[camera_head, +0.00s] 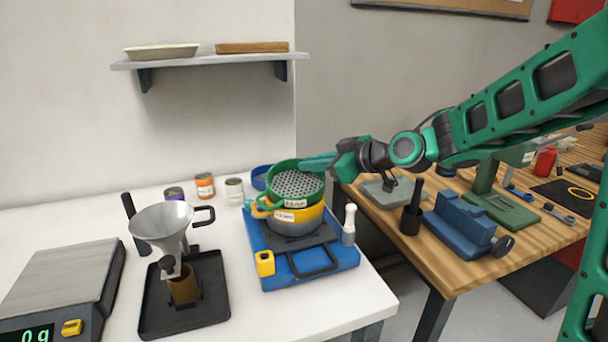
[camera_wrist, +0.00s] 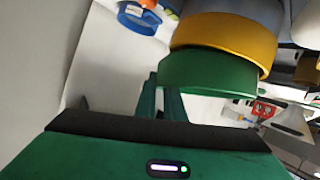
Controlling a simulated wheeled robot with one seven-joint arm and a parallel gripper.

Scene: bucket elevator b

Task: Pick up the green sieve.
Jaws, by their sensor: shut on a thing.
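The green sieve (camera_head: 296,184), a round pan with a perforated floor and a label on its front, is on top of the yellow sieve (camera_head: 290,212). My gripper (camera_head: 314,163) reaches in from the right and is shut on the sieve's far right rim. In the wrist view, my gripper's fingers (camera_wrist: 168,98) meet the wall of the green sieve (camera_wrist: 212,75), and the yellow band (camera_wrist: 225,38) adjoins it. I cannot tell whether any gap separates the green and yellow sieves.
The stack stands on a blue shaker base (camera_head: 335,278) with a yellow knob (camera_head: 265,263). A white bottle (camera_head: 349,225) stands right of it. A metal funnel (camera_head: 163,225) on a stand and a scale (camera_head: 60,285) are to the left. Several small jars (camera_head: 205,185) stand behind. A wooden bench (camera_head: 450,270) holds a blue vise (camera_head: 462,222).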

